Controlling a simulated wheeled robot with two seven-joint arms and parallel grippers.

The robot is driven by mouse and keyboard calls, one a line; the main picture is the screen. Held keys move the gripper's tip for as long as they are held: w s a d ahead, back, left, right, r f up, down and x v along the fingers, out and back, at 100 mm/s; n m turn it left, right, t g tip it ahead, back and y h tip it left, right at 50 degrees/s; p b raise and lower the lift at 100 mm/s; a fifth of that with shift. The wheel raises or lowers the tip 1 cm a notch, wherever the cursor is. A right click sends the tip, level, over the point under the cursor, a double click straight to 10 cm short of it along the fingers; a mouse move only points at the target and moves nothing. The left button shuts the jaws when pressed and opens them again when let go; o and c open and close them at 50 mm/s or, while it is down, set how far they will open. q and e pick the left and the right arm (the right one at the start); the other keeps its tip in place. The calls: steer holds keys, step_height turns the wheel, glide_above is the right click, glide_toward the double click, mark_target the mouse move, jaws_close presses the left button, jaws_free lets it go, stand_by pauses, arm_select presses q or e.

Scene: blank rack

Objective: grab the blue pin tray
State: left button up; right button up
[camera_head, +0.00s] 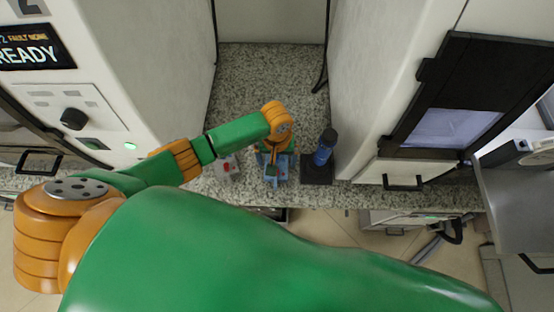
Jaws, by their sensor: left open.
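The blue pin tray (283,170) sits on the speckled counter near its front edge, between two large white machines. My left arm comes in from the left, and my left gripper (271,160) points down right over the tray. The gripper is open, with its fingers at the tray; whether they touch it I cannot tell. My wrist and gripper hide part of the tray. Some red shows on or by the tray. My right gripper is not in view.
A dark stand with a blue cylinder (324,152) is close on the tray's right. A small grey block with a red top (228,167) is on its left. The white machines (380,70) bound the counter (255,75) on both sides. The counter behind is clear apart from cables at the sides.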

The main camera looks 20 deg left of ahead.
arm_select(q)
steer(key=shift+s+r, duration=0.15)
steer(key=shift+s, duration=0.1)
steer(key=c, duration=1.3)
steer(key=shift+w, duration=0.1)
